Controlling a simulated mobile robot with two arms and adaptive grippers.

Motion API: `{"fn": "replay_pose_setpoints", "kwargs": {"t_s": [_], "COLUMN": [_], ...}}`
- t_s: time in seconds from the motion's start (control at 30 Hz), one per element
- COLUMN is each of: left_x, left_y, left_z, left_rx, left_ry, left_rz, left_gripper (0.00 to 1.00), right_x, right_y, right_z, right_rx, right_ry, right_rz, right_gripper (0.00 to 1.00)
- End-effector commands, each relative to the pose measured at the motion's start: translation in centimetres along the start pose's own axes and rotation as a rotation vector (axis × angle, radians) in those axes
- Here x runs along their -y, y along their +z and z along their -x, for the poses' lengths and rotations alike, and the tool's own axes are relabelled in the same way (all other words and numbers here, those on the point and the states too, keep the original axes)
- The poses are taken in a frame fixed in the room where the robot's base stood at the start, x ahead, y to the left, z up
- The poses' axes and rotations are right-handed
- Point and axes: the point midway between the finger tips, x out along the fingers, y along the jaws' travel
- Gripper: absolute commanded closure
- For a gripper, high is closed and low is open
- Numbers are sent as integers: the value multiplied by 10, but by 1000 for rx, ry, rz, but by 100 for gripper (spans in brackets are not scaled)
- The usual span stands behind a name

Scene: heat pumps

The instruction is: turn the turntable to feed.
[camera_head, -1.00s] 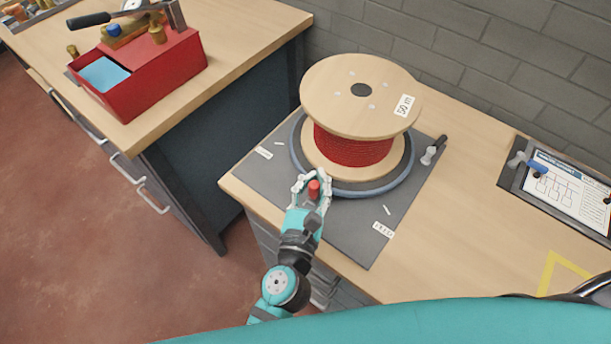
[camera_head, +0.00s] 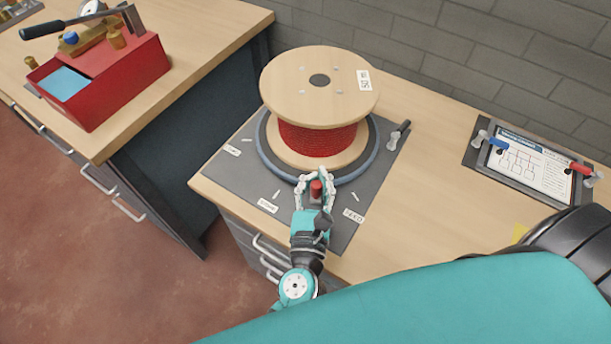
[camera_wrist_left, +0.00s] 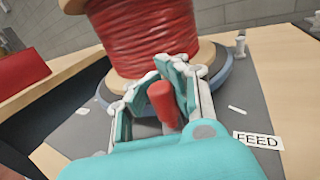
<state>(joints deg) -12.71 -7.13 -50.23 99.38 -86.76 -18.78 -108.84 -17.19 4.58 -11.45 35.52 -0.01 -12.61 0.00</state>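The turntable (camera_head: 365,168) is a dark disc with a blue-grey rim on a grey base plate (camera_head: 225,175). A wooden spool (camera_head: 290,90) wound with red cable stands on it. A red upright knob (camera_head: 316,188) is at the turntable's front edge; it also shows in the left wrist view (camera_wrist_left: 163,102). My left gripper (camera_head: 315,182) has one finger on each side of the knob, with gaps visible. The FEED label (camera_head: 354,215) and its white mark are right of the knob; they show in the wrist view (camera_wrist_left: 258,140). My right gripper is not in view.
A small peg with a black grip (camera_head: 400,132) stands at the plate's right corner. A clipboard-like panel (camera_head: 530,165) with red and blue clips lies at right. A red toolbox (camera_head: 110,85) stands on another bench at left. A block wall is behind.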

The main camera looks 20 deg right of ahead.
Motion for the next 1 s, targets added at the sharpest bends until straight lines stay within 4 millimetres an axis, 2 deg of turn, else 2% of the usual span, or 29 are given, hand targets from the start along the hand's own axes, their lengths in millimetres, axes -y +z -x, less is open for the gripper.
{"fn": "replay_pose_setpoints", "kwargs": {"t_s": [0.03, 0.3, 0.87, 0.9, 1.0], "left_x": [10, 20, 23, 23, 22], "left_y": [-11, -10, -10, -10, -10], "left_z": [6, 4, 4, 4, 3], "left_rx": [-21, -19, -20, -20, -20], "left_ry": [-17, -21, -24, -24, -22], "left_rz": [0, 1, 3, 3, 3], "left_gripper": [100, 100, 100, 92, 79], "right_x": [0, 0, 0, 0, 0], "right_y": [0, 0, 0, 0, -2], "right_z": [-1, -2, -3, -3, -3], "right_rx": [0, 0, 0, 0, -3], "right_ry": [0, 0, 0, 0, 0], "right_rz": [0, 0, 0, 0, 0], "right_gripper": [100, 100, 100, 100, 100]}}
